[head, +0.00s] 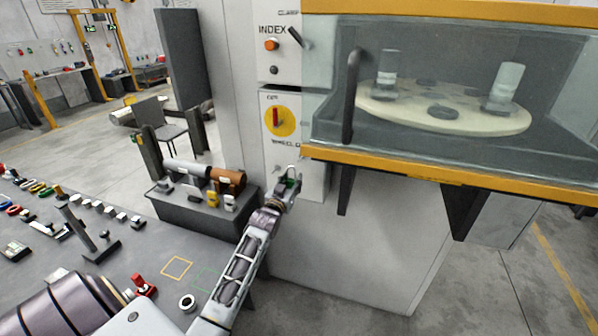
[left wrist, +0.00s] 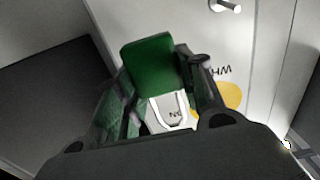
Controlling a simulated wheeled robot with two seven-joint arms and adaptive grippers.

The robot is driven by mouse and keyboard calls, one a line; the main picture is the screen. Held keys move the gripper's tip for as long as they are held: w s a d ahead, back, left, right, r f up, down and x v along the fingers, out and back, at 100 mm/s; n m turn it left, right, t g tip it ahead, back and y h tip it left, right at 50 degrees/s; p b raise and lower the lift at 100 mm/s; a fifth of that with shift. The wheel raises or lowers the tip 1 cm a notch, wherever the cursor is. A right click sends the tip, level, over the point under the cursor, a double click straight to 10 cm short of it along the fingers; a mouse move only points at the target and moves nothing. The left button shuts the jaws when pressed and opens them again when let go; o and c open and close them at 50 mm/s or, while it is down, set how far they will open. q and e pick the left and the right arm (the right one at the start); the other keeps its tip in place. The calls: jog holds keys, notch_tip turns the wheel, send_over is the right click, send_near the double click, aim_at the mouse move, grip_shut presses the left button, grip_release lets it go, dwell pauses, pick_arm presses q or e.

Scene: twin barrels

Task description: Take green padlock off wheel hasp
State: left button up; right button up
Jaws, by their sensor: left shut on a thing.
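My left gripper (head: 288,187) is shut on the green padlock (head: 290,182), in front of the machine cabinet and below the wheel panel. In the left wrist view the padlock's green body (left wrist: 152,64) sits between my fingertips (left wrist: 160,72), and its pale U-shaped shackle (left wrist: 171,110) shows beside it. The wheel switch, a red handle on a yellow disc (head: 285,121), is above the gripper. The yellow disc (left wrist: 229,96) shows partly behind a finger in the left wrist view. The padlock looks apart from the disc; the hasp itself is not clear. My right gripper is not in view.
A glass-fronted chamber (head: 440,90) with a yellow frame juts out at the upper right.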

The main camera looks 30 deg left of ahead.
pick_arm(q)
jog(key=shift+v, duration=0.8)
